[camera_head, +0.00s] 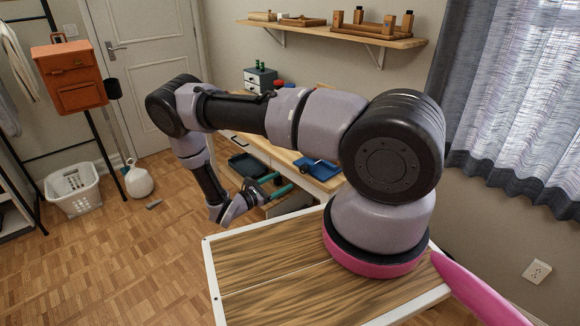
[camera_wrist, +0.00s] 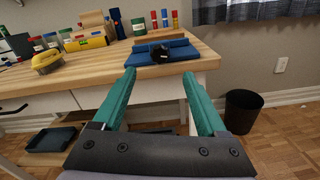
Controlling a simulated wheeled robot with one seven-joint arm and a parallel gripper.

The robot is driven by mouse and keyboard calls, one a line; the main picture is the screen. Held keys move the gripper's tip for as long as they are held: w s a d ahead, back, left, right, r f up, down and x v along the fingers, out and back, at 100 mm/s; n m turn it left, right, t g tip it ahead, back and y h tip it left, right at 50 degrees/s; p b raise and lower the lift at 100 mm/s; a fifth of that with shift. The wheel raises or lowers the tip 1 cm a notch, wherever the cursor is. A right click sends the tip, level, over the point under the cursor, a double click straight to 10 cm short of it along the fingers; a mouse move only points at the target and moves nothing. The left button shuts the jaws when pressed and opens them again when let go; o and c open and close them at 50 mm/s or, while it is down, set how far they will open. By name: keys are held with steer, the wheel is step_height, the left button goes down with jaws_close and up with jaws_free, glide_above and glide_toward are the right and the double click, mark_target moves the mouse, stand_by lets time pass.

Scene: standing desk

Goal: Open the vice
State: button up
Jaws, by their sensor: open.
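In the wrist view a blue vice (camera_wrist: 162,49) with a dark round part at its front sits at the front right edge of the desk (camera_wrist: 65,84). The head view shows the blue vice (camera_head: 318,172) partly hidden behind my arm. My gripper (camera_wrist: 159,72) has two green fingers spread wide apart with nothing between them. It is in front of the desk edge, apart from the vice, which appears beyond the fingertips. In the head view my gripper (camera_head: 282,184) hangs left of and a little below the vice.
A yellow box (camera_wrist: 86,42), a yellow tool (camera_wrist: 47,62) and several coloured bottles stand on the desk. A black bin (camera_wrist: 243,109) is on the floor at right. A dark tray (camera_head: 250,168) lies on a lower shelf. A laundry basket (camera_head: 72,190) stands left; the floor between is mostly clear.

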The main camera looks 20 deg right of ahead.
mark_target(302, 170)
steer(key=x, duration=1)
steer(key=shift+w+d, duration=0.1)
steer(key=shift+d, duration=0.15)
jaws_close()
